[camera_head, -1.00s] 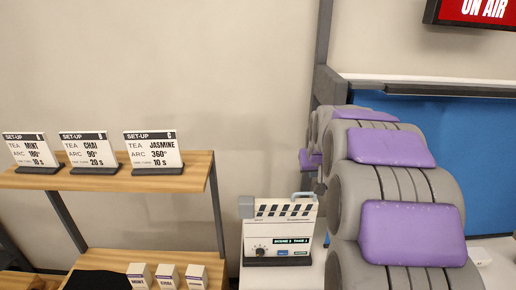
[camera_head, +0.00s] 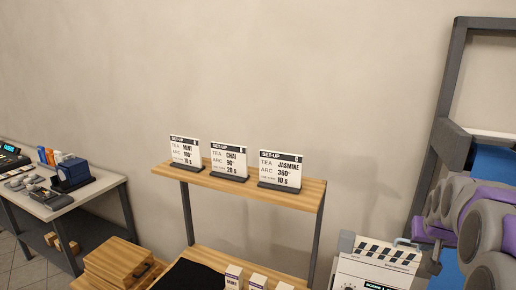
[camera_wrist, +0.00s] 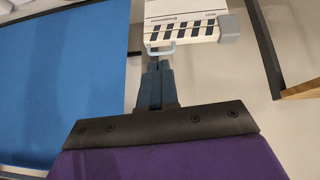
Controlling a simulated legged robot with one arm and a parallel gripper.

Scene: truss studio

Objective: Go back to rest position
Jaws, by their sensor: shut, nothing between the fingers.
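My arm, grey with purple pads, stands folded at the right edge of the head view. My gripper (camera_wrist: 155,72) shows in the wrist view, with its two blue-grey fingers together and nothing between them. The fingertips point toward a white clapperboard-style box (camera_wrist: 183,22) with black stripes and a light-blue handle. I cannot tell how far apart they are. The same box (camera_head: 375,268) is at the bottom right of the head view, partly cut off by the frame edge.
A wooden shelf (camera_head: 240,187) holds three tea cards, with small boxes (camera_head: 256,282) below. A side table (camera_head: 62,208) with devices stands at left, near a wooden crate (camera_head: 122,262). A blue panel (camera_wrist: 62,85) fills the wrist view's left. A dark frame post (camera_head: 446,95) rises at right.

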